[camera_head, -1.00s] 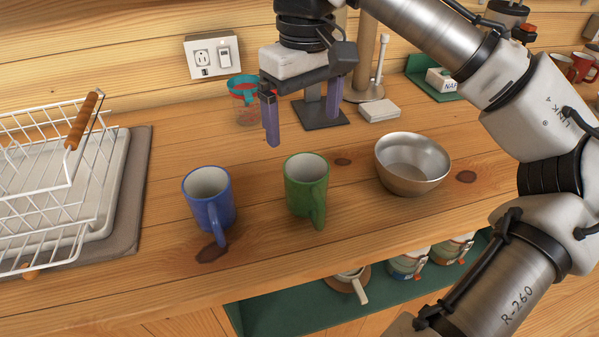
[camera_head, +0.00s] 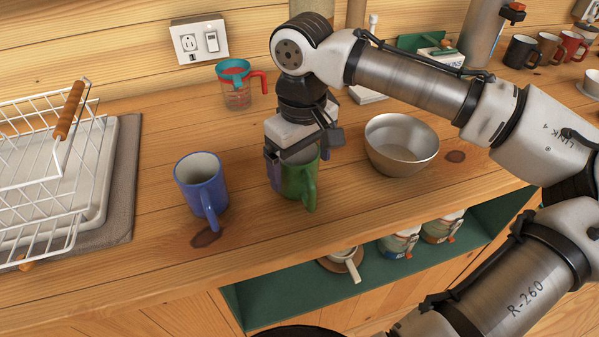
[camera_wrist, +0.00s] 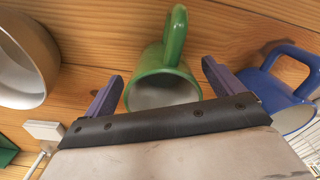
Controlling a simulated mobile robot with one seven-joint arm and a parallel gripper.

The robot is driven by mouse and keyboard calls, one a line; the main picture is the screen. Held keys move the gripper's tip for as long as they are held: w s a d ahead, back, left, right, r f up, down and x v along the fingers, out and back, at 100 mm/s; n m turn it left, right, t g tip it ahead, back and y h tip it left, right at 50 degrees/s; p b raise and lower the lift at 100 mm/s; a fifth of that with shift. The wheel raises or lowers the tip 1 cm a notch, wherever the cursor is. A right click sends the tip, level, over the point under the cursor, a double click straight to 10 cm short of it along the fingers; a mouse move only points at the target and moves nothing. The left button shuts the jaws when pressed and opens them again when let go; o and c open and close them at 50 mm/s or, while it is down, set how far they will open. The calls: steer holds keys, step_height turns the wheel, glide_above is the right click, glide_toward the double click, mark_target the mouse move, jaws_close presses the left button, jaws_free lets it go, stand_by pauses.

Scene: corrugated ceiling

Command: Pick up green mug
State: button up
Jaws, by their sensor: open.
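The green mug (camera_head: 300,183) stands upright on the wooden counter, its handle toward the front edge.
A blue mug (camera_head: 201,185) stands left of the green one. A metal bowl (camera_head: 400,150) stands close on the right. A measuring cup (camera_head: 236,88) is behind, and a white dish rack (camera_head: 60,180) is at left. The counter's front edge is near.

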steer(key=shift+f, duration=0.6)
steer(key=shift+w, duration=0.1)
steer(key=c, duration=1.3)
steer(key=shift+r, duration=0.25)
step_height(320, 180, up, 20)
steer(key=shift+f, duration=0.25)
